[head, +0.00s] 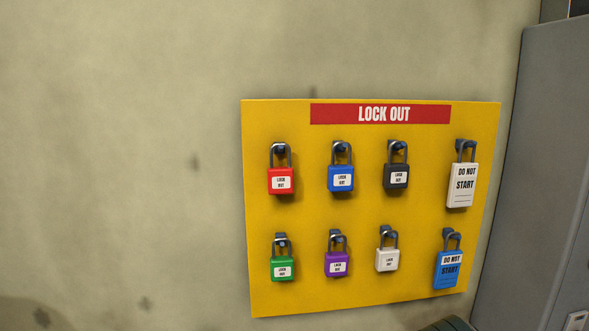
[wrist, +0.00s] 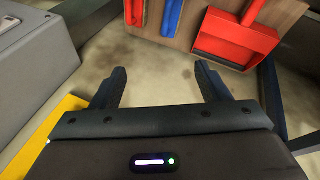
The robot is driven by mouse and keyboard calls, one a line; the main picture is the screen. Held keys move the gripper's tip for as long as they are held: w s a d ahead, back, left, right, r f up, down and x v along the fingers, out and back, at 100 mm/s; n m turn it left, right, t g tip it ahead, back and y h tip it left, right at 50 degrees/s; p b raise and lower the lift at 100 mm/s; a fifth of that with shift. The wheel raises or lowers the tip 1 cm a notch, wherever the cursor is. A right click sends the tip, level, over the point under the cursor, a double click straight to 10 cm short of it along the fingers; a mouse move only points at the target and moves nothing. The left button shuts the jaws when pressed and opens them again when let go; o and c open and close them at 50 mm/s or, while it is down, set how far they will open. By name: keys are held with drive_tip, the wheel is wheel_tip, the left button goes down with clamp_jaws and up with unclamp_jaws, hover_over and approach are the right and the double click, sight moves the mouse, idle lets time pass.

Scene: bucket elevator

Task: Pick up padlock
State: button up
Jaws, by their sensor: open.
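Several padlocks hang on hooks on a yellow lock out board (head: 384,215) in the head view. The top row has a red padlock (head: 281,183), a blue padlock (head: 341,179) and a black padlock (head: 396,177). The bottom row has a green padlock (head: 283,269), a purple padlock (head: 337,265) and a white padlock (head: 387,260). My gripper (wrist: 160,85) is open and empty in the wrist view, with nothing between its fingers. No padlock shows in the wrist view; a yellow edge (wrist: 62,118) lies at its left.
A grey cabinet (head: 530,170) stands right of the board. The wall left is bare. The wrist view shows a red dustpan (wrist: 235,40) and a grey box (wrist: 35,55).

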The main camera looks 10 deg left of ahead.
drive_tip(key=w+a+r+n+t+h+p, duration=0.2)
drive_tip(key=w+r+n+t, duration=0.25)
drive_tip(key=r+n, duration=0.35)
drive_tip(key=n+t+y+p, duration=0.4)
drive_tip(key=n+t+y, duration=0.5)
drive_tip(key=n, duration=1.6)
approach(281, 174)
drive_tip(key=shift+g, duration=0.25)
drive_tip(key=w, duration=0.1)
drive_tip(key=w+a, duration=0.1)
drive_tip(key=w+r, duration=0.1)
drive_tip(key=w, duration=0.1)
drive_tip(key=shift+w+a+r, duration=0.1)
drive_tip(key=shift+a, duration=0.15)
drive_tip(key=shift+f+p+x, duration=0.2)
drive_tip(key=shift+p+x, duration=0.25)
drive_tip(key=shift+x, duration=1.05)
drive_tip(key=shift+f+p+x, duration=0.2)
drive_tip(key=shift+p+x, duration=0.2)
drive_tip(key=shift+x, duration=1.15)
drive_tip(key=shift+d, duration=0.15)
drive_tip(key=shift+c, duration=0.3)
drive_tip(key=c, duration=1.1)
